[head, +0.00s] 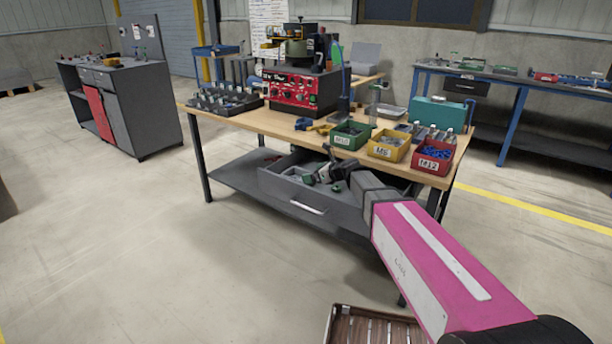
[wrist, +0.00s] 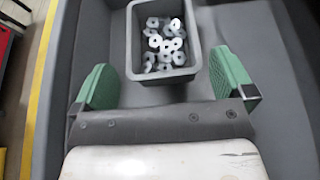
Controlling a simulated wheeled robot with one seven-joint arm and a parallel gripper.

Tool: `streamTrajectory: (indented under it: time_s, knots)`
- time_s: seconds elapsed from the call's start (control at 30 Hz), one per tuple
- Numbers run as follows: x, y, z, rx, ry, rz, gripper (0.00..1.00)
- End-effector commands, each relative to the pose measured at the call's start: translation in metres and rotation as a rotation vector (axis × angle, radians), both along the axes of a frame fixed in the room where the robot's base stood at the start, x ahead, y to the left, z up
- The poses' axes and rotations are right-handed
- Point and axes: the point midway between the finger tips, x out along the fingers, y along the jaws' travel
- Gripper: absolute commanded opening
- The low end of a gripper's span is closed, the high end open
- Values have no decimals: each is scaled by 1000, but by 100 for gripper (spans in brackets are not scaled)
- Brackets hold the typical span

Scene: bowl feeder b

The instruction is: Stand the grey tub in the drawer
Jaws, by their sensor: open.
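The grey tub (wrist: 163,77) stands upright on the floor of the open grey drawer (wrist: 262,45) in the wrist view, holding several pale metal parts. My gripper (wrist: 162,62) has its green fingers spread wide, one to each side of the tub's near end. Visible gaps separate both fingers from the tub walls. In the head view, the drawer (head: 290,200) is pulled out under the workbench and my gripper (head: 322,180) reaches down into it. The tub is hard to make out there among the fingers and wrist.
The wooden workbench top (head: 270,122) lies above the drawer. Green (head: 350,135), yellow (head: 388,146) and red (head: 434,157) bins line its front edge. A slatted wooden pallet-like piece (head: 370,328) is on the floor nearby. The floor left of the drawer is clear.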

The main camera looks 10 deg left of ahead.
Motion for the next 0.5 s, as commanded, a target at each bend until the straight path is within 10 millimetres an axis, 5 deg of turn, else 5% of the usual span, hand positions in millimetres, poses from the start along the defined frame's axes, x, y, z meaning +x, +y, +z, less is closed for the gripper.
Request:
streamTrajectory:
  time_s: [0.2,0.5]
  knots:
    - [-16,-34,15,-1,0,-1,100]
    - [-21,-51,22,-1,0,0,100]
